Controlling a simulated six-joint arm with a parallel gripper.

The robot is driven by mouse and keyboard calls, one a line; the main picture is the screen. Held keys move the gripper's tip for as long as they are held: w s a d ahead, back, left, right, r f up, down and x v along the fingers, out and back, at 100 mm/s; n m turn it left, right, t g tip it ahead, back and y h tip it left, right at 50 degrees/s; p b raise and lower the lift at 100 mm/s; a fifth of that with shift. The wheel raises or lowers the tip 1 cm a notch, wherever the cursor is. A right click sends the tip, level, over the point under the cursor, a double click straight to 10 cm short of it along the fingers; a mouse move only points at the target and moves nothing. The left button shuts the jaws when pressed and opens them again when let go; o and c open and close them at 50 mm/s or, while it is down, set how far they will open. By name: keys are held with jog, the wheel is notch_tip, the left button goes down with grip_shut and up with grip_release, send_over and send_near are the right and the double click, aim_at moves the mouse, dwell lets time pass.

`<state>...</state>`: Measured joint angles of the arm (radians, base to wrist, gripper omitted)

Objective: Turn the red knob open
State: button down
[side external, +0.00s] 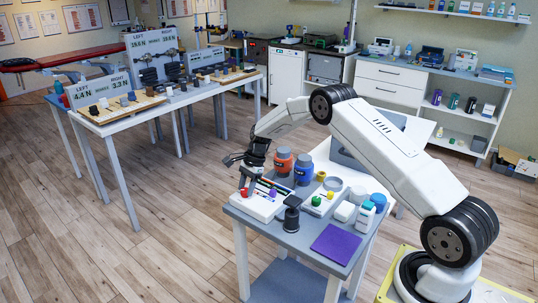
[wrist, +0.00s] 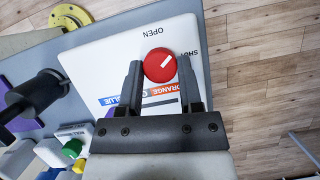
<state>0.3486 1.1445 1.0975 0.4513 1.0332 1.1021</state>
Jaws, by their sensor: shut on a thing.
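The red knob (wrist: 160,65) is round, with a white pointer line, and sits on a white panel box (wrist: 100,62). In the wrist view the line slants to the upper right, between the word OPEN and the partly hidden SHUT lettering. My gripper (wrist: 159,68) has one finger on each side of the knob and is shut on it. In the side view my gripper (side external: 246,184) reaches down to the left end of the panel box (side external: 266,213), with the red knob (side external: 244,192) small beneath it.
Orange (side external: 283,161) and blue (side external: 303,168) jars stand behind the panel. A black spool-like object (side external: 292,216) stands close to its right. A smaller white box (side external: 318,204) and a purple pad (side external: 336,243) are further right. The panel lies near the table's left edge; open floor is beyond.

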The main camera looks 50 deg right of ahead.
jog(key=n+g, duration=0.1)
jog(key=n, duration=0.1)
jog(key=n+g, duration=0.1)
jog(key=n, duration=0.2)
jog(key=shift+w+n, duration=0.2)
jog(key=shift+n, duration=0.1)
jog(key=n+g, duration=0.1)
jog(key=n, duration=0.1)
jog(key=n+h, duration=0.1)
jog(key=n, duration=0.2)
jog(key=shift+w+r+g, duration=0.1)
jog(key=shift+g, duration=0.3)
jog(key=shift+a, duration=0.1)
jog(key=shift+c, duration=1.4)
grip_release()
jog(key=shift+h, duration=0.3)
jog(key=shift+v, duration=2.55)
notch_tip(320, 180, up, 7)
